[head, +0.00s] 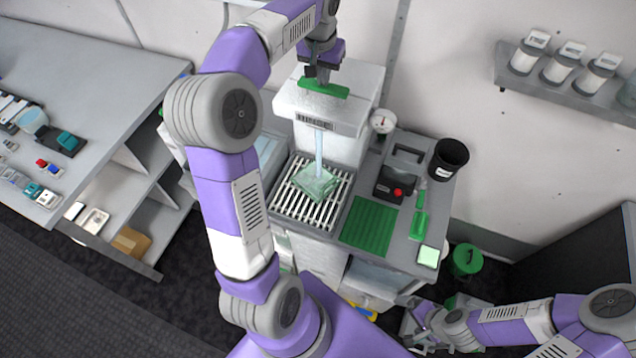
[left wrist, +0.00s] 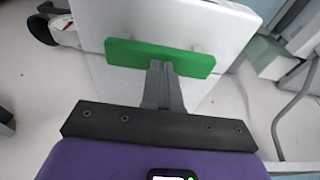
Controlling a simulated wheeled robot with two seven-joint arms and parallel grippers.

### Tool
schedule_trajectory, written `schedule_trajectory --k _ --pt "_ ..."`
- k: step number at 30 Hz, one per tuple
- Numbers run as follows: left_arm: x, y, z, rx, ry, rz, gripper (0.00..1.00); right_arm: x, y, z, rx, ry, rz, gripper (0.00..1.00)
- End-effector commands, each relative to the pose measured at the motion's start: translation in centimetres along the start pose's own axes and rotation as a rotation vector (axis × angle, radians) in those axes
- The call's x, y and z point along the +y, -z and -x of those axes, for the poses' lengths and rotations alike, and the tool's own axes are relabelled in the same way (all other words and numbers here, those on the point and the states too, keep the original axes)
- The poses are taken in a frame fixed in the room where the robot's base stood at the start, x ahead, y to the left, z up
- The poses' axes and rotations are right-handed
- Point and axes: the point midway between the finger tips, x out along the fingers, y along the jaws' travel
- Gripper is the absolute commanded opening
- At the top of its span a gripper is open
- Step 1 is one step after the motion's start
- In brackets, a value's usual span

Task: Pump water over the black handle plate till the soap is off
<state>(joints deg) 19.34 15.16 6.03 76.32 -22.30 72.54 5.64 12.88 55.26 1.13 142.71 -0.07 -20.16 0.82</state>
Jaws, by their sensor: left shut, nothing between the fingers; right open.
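A white dispenser (head: 335,108) stands against the wall with a green press plate (head: 323,88) on top. My left gripper (head: 322,78) is shut and empty, its fingertips at the green plate; in the left wrist view they meet the plate's edge (left wrist: 160,57), and I cannot tell how hard they press. A pale blue stream (head: 319,150) runs down from the dispenser onto a pale green, see-through square (head: 316,182) on the slatted grate (head: 290,208). No black handle shows on it, and I cannot tell soap from water. My right gripper (head: 425,328) is open, low at the right.
Right of the grate are a green ribbed mat (head: 369,227), a dark box with a red button (head: 397,186), a green scoop (head: 419,224), a black cup (head: 448,159) and a dial gauge (head: 382,122). A wall shelf (head: 560,82) holds several canisters. A grey bench (head: 90,80) stands left.

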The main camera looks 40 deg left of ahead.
Motion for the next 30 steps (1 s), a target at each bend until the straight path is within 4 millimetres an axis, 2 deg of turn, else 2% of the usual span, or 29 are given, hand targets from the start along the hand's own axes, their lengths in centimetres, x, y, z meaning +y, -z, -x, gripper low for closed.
schedule_trajectory --k 16,25,30 --pt "0.1 -0.6 -2.3 -0.01 -0.001 -0.001 0.0 0.5 0.1 -1.4 0.0 0.0 0.0 1.0" --pt "0.1 -0.6 -2.0 -0.012 -0.001 -0.001 0.0 0.4 0.1 -1.0 0.0 0.0 0.0 1.0" --pt "0.1 -0.4 -1.1 -0.012 -0.001 -0.001 0.0 0.1 0.0 -0.2 0.0 0.0 0.0 1.0"
